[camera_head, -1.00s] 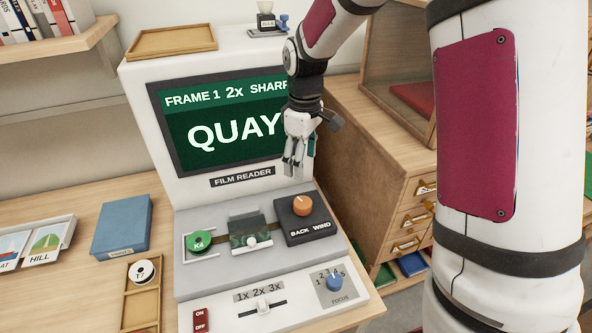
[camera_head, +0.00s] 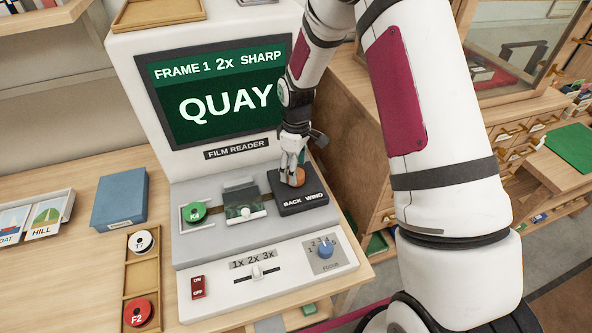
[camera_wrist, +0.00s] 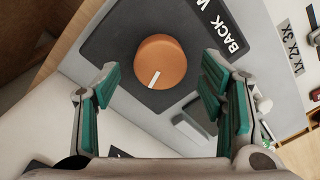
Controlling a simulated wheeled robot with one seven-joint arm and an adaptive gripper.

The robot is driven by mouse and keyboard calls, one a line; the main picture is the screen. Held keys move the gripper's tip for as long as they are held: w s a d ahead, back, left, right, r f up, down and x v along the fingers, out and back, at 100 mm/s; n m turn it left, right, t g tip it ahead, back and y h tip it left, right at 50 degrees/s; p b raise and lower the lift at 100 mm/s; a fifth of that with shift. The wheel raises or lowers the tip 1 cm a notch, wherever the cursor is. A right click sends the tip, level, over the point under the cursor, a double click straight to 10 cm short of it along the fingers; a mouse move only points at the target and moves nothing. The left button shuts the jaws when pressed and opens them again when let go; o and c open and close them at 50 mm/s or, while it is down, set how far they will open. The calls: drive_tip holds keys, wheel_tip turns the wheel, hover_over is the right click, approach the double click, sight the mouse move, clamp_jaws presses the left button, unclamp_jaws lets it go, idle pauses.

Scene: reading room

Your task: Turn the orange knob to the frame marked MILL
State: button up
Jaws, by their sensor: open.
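The orange knob (camera_head: 299,176) stands on a dark block marked BACK and WIND (camera_head: 318,200) at the right of the film reader (camera_head: 190,254). The knob also shows in the wrist view (camera_wrist: 161,62), with a white mark on its near side. My gripper (camera_head: 291,172) is open above the knob. In the wrist view its two green-padded fingers (camera_wrist: 162,97) stand apart on either side of the knob's near side, not visibly touching it. The reader's screen (camera_head: 222,97) reads FRAME 1, 2x, SHARP, QUAY. The knob is partly hidden by my fingers in the head view.
A green K4 reel (camera_head: 194,212) sits left of the film gate (camera_head: 241,204). On the reader's front are a zoom slider (camera_head: 257,271), a blue focus knob (camera_head: 325,252) and a red switch (camera_head: 198,287). A tray (camera_head: 128,270) holds reels. A blue box (camera_head: 120,199) stands left.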

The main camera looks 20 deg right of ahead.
drive_tip(key=shift+f, duration=0.95)
drive_tip(key=c, duration=1.2)
drive_tip(key=shift+o, duration=0.2)
drive_tip(key=shift+m, duration=0.3)
drive_tip(key=m, duration=0.3)
drive_tip(key=shift+b, duration=0.3)
drive_tip(key=shift+m+b, duration=0.3)
drive_tip(key=shift+m, duration=1.8)
